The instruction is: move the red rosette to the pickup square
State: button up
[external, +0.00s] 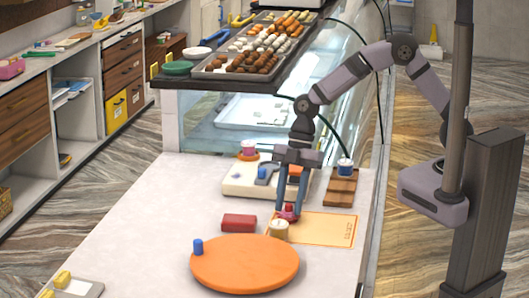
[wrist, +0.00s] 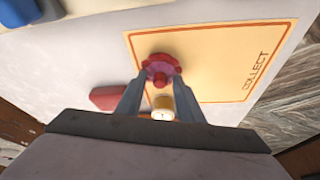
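The red rosette (external: 289,211) is a small scalloped disc with a raised knob, also seen in the wrist view (wrist: 160,66). My gripper (external: 288,206) points down, with a fingertip against each side of the rosette; it appears shut on it. The pickup square is a pale yellow mat (external: 325,230) with an orange border and the word COLLECT, which also shows in the wrist view (wrist: 215,60). The rosette is over the mat's far left part in the external view. I cannot tell whether it touches the mat.
A dark red block (external: 238,222) lies left of the mat. The mat's right part is clear.

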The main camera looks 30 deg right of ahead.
jog(key=shift+r, duration=0.2)
jog(key=b+v, duration=0.2)
jog(key=v, duration=1)
jog(key=shift+f, duration=0.1)
